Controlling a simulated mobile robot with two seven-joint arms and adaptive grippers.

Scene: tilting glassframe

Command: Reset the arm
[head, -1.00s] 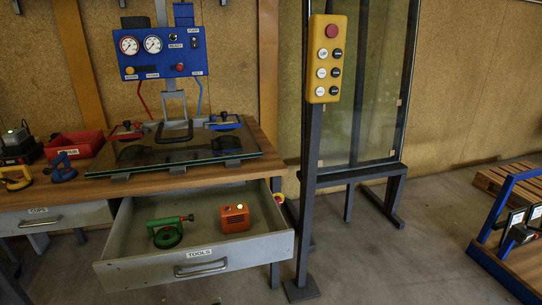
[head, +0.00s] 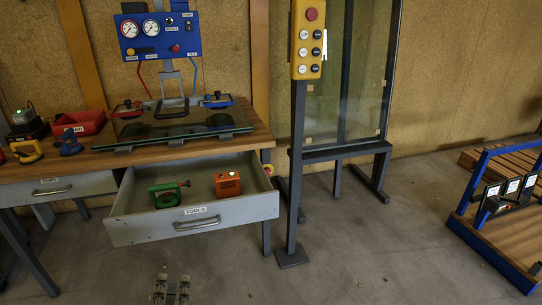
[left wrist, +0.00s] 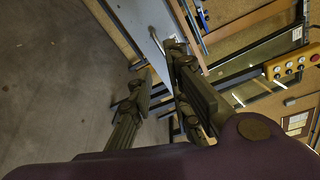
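My left gripper (head: 171,284) shows at the bottom edge of the head view, low in front of the open drawer. Its two fingers are apart, with nothing between them. In the left wrist view my left gripper (left wrist: 160,62) is also open and empty, with the grey drawer front (left wrist: 150,25) beyond its fingertips. My right gripper is in neither view.
The open TOOLS drawer (head: 148,232) holds a green suction cup (head: 166,195) and an orange box (head: 228,184). A glass pane (head: 170,127) lies on the workbench. A yellow button box (head: 306,40) stands on a post.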

